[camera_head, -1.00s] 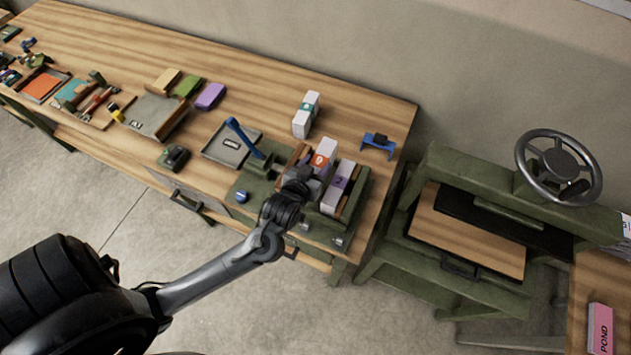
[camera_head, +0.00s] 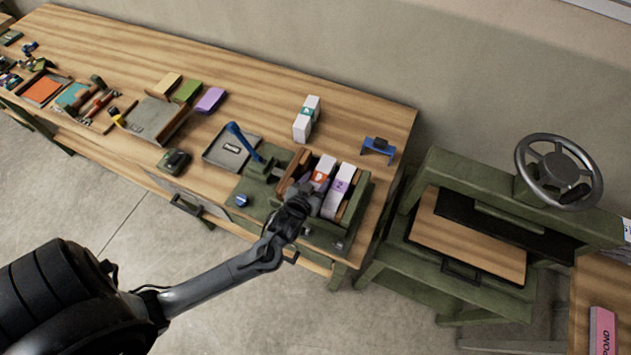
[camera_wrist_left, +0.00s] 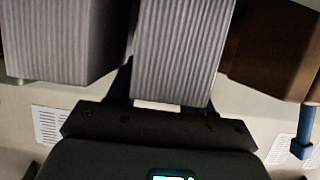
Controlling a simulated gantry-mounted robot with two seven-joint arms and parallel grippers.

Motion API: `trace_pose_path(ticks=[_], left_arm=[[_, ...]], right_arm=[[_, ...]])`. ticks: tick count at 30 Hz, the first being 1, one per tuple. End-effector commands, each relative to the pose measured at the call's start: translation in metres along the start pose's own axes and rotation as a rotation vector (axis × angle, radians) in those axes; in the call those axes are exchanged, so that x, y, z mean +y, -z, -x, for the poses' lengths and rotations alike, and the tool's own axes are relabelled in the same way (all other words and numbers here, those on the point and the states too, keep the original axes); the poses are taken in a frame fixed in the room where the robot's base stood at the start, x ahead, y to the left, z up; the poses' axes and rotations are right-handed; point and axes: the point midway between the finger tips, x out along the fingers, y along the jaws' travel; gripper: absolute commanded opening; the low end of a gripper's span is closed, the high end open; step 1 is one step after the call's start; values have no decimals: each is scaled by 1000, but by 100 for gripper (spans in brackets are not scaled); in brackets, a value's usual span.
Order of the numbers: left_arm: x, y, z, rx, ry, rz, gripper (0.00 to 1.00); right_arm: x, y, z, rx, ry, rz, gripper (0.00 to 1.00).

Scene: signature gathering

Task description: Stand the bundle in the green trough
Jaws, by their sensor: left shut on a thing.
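The green trough (camera_head: 363,196) stands at the table's front right. A white bundle with an orange label (camera_head: 320,176) is upright in it, between a brown wooden block (camera_head: 294,170) and a white bundle with a purple label (camera_head: 339,187). My left gripper (camera_head: 302,199) is shut on the orange-labelled bundle from the front side. In the left wrist view the ridged grey page edges of the held bundle (camera_wrist_left: 183,50) fill the middle, with the other bundle (camera_wrist_left: 62,40) to its left. The held bundle's bottom is hidden. My right gripper is not in view.
A white bundle with a teal label (camera_head: 305,120) stands behind the trough. A blue stand (camera_head: 378,147) is to the right, and a blue lever (camera_head: 242,140) rises left of the trough. A green press with a handwheel (camera_head: 558,172) stands beyond the table's right end.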

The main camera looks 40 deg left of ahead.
Motion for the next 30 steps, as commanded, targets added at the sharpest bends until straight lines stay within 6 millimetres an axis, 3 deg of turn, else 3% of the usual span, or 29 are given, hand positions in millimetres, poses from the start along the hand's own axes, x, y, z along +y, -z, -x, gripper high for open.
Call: trace_pose_path(ticks=[2,3,5,17,23,30], left_arm=[[0,-1,-1,2,0,1,5],[0,-3,-1,-1,1,0,52],[0,-2,-1,-1,1,0,62],[0,0,4,-1,-1,1,62],[0,-1,30,-2,-1,2,62],[0,-1,75,-4,-1,2,62]], right_arm=[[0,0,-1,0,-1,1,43],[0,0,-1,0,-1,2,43],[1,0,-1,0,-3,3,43],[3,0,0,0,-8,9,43],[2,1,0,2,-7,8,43],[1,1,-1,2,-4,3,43]])
